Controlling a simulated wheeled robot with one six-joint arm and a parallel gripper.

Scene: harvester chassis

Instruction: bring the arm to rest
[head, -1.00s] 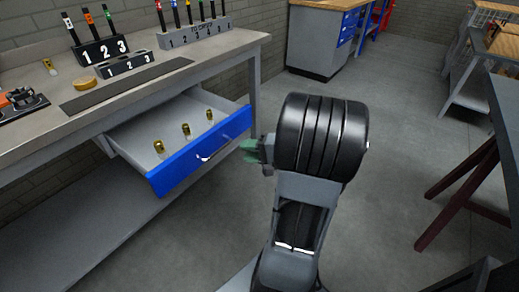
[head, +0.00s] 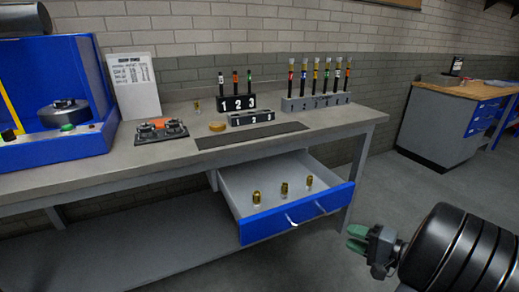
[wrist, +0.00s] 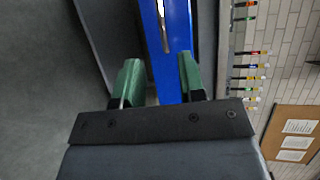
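My gripper (head: 356,238) is at the lower right of the head view, in front of and to the right of the open drawer. In the wrist view my gripper (wrist: 160,80) shows its two green fingers apart with nothing held between them. Beyond the fingers is the blue drawer front (wrist: 172,60). The drawer (head: 300,218) is pulled out from under the workbench and holds three small brass-coloured pieces (head: 284,189). A visible gap lies between the gripper and the drawer front in the head view.
The workbench (head: 180,150) carries a numbered black rack (head: 238,103), a grey rack of tubes (head: 318,103), an orange-and-black device (head: 160,129) and a blue machine (head: 50,100). A wooden-topped cabinet (head: 440,125) stands at the right. Floor between it and the bench is clear.

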